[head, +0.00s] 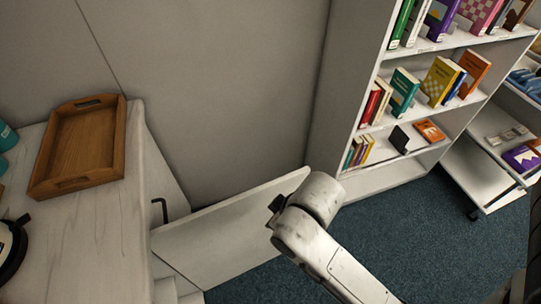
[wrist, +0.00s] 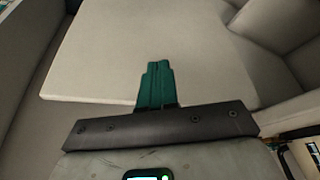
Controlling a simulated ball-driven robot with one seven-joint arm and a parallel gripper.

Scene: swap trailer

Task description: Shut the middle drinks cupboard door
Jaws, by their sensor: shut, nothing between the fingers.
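The pale cupboard door (head: 225,232) stands open in the head view, swung out from the white cabinet at the left, its free end toward my arm. I take it to be the middle door. In the wrist view a broad pale panel (wrist: 190,50), likely this door, fills the space ahead of my gripper (wrist: 158,70). The green fingers are together and empty. In the head view my wrist is at the door's free end, and my fingertips are hidden. I cannot tell whether they touch the door. A black handle (head: 160,208) shows near the cabinet.
A wooden tray (head: 85,146) lies on the white counter (head: 75,235). A bookshelf (head: 352,110) with several books stands against the back at the right. A low white trolley (head: 480,175) is farther right. Blue carpet (head: 400,240) is clear between the door and the trolley.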

